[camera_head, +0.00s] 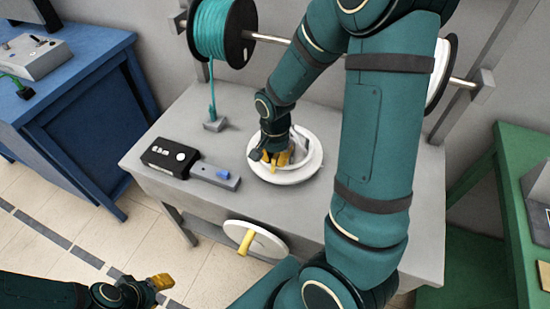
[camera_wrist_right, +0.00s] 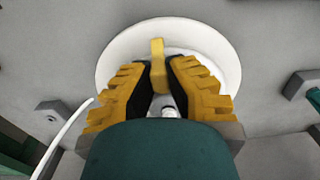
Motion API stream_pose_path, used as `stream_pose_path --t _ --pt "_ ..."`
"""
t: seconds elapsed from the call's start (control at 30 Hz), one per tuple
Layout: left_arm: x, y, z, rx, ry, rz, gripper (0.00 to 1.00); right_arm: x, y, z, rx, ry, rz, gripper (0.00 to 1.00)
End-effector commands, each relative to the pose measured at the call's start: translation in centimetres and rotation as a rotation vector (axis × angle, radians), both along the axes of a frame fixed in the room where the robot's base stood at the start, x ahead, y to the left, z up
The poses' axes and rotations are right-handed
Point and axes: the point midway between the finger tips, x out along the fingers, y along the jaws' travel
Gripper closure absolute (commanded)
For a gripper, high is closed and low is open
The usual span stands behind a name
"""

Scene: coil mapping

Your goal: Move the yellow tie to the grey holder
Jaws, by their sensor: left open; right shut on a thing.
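A yellow piece, likely the yellow tie (camera_wrist_right: 157,62), stands between the fingertips of my right gripper (camera_wrist_right: 158,75) in the right wrist view. The gripper is shut on it. In the head view, my right gripper (camera_head: 279,160) points down over a round white dish or coil (camera_head: 293,177) on the grey table; the tie cannot be told from the yellow fingers there. A grey block (camera_head: 214,125) with a teal cable may be the grey holder; I cannot be sure. A similar grey block (camera_wrist_right: 50,114) shows in the right wrist view. My left gripper (camera_head: 165,281) is open and empty, low at the left.
A black device with a grey end (camera_head: 215,175) lies left of the dish on the grey table (camera_head: 255,210). A white wheel with a yellow handle (camera_head: 246,242) is on the table's front. A teal cable spool (camera_head: 222,30) hangs behind. Blue and green tables flank it.

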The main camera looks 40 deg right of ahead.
Motion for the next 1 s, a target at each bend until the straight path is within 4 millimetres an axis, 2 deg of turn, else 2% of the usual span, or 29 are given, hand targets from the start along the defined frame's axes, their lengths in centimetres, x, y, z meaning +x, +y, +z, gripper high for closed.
stream_pose_path --t 0.6,1.0 --pt "0.0 0.0 1.2 0.000 0.000 0.000 0.53 0.0 0.0 1.5 0.000 -0.001 0.000 1.00" --pt "0.0 0.0 1.3 0.000 0.000 0.000 0.53 0.0 0.0 1.7 0.000 -0.001 0.000 1.00"
